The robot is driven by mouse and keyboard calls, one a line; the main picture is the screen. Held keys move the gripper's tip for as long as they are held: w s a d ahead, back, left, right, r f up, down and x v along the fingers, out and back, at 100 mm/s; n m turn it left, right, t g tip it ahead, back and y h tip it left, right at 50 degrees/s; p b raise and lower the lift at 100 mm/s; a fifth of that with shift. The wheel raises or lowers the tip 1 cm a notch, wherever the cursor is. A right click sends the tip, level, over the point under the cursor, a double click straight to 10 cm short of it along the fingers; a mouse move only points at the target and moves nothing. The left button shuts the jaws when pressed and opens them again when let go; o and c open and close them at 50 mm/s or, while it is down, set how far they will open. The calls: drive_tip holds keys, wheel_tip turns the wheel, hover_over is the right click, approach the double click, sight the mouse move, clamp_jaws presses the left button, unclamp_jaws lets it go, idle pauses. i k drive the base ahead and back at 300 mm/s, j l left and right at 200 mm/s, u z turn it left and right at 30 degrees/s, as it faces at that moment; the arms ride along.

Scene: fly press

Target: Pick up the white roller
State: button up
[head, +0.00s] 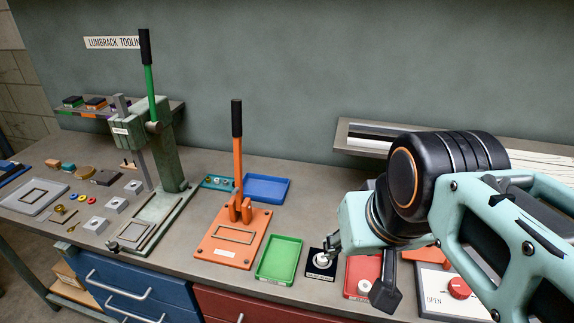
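A small round white piece (321,260), which looks like the white roller, sits on a black square pad (314,273) on the bench, right of the green tray. Another small white piece (364,287) shows in the red tray (350,293), partly behind my arm. My gripper (334,244) is low over the bench, at the upper right edge of the black pad and very close to the white piece. Its fingers are small and partly hidden by my wrist. I cannot tell whether they touch the piece or are open or shut.
An orange lever press (227,250) and a taller green press (160,140) stand to the left. A green tray (280,258) and a blue tray (267,188) lie nearby. A panel with a red knob (459,288) is at the right. A shelf (345,150) juts out behind my arm.

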sight(322, 261)
drive_tip(key=k+j+z, duration=0.1)
drive_tip(key=k, duration=0.4)
drive_tip(key=i+j+z, duration=0.2)
drive_tip(key=j, duration=0.2)
drive_tip(key=i+j+z, duration=0.2)
drive_tip(key=j, duration=0.15)
drive_tip(key=j+z, duration=0.25)
drive_tip(key=j, duration=0.15)
drive_tip(key=j+z, duration=0.25)
drive_tip(key=j, duration=0.25)
drive_tip(key=j+z, duration=0.3)
drive_tip(key=j, duration=0.15)
drive_tip(key=l+u, duration=0.35)
drive_tip(key=i+l, duration=0.05)
